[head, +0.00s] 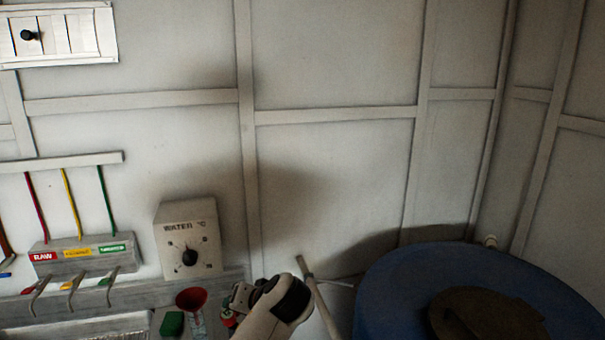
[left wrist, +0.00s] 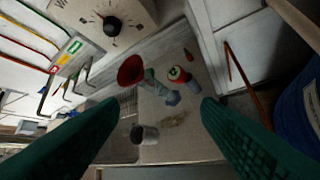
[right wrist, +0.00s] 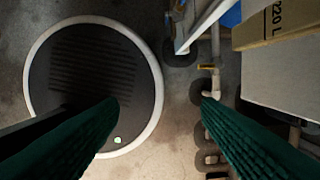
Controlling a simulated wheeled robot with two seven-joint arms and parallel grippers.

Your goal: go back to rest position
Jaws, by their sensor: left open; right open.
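My left gripper (left wrist: 160,102) is open and empty in the left wrist view. Its two green fingers are spread over a counter with a red funnel (left wrist: 131,70), a small red-topped can (left wrist: 178,74) and a metal cup (left wrist: 145,134). It does not touch any of them, as far as I can tell. My right gripper (right wrist: 160,102) is open and empty in the right wrist view. Its fingers point down toward the floor. In the head view, part of my arm shows at the bottom middle, beside the funnel (head: 191,298); no fingers are visible there.
A water dial box (head: 188,238) and a tap block (head: 75,254) with hooked spouts stand along the wall. A blue drum (head: 390,275) with a brown piece on top is at right. In the right wrist view, pipes and a box marked 220 L (right wrist: 278,24) are at right.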

